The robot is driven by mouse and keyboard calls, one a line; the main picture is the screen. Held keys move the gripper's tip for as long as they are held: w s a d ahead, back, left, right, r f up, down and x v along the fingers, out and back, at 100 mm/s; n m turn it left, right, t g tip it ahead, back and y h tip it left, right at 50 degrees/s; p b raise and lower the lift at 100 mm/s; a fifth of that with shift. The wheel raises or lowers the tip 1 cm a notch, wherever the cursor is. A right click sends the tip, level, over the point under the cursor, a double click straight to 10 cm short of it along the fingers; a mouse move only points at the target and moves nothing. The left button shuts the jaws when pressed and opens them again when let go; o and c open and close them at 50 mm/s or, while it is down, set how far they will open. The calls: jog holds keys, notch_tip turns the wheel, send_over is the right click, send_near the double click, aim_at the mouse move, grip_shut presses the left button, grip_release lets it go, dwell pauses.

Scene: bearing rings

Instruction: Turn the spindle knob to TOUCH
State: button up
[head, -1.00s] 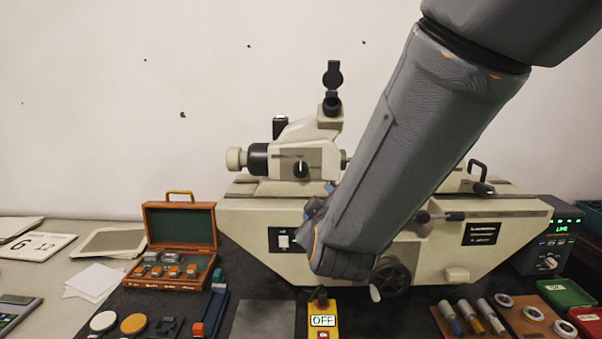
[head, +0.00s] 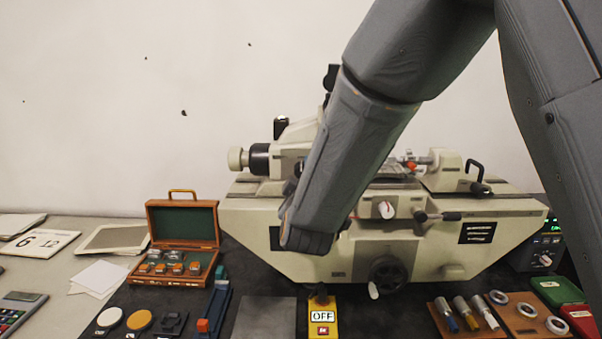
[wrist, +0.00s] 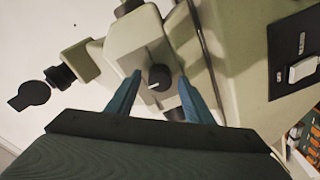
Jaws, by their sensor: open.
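A round black knob (wrist: 159,77) with a white pointer line sits on the cream head of the measuring machine (head: 262,213). I take it for the spindle knob, but no TOUCH lettering can be read. In the head view this knob is hidden behind my arm. In the wrist view my gripper (wrist: 161,80) is open and empty, with one blue finger on each side of the knob. The fingers appear apart from it, though their exact depth is hard to tell. In the head view my fingers are hidden behind my forearm.
Another dial (head: 385,209) with a pale pointer is on the machine's front. A black handwheel (head: 388,275) sits below it. A control box (head: 545,240) with green digits stands right. A wooden case (head: 182,240) and a yellow OFF box (head: 322,318) are in front.

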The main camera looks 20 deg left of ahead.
jog(key=c, duration=1)
jog(key=shift+c, duration=0.2)
jog(key=shift+m+b, duration=0.4)
jog(key=m+b, duration=0.3)
jog(key=shift+f+m, duration=0.15)
jog(key=shift+m, duration=0.25)
jog(key=m+b, duration=0.4)
jog(key=shift+m+t, duration=0.3)
jog(key=m+b, duration=0.4)
jog(key=m, duration=0.1)
jog(key=shift+m, duration=0.3)
jog(key=shift+m+h+b, duration=0.4)
jog(key=shift+m+b, duration=1.1)
jog(key=shift+m, duration=0.3)
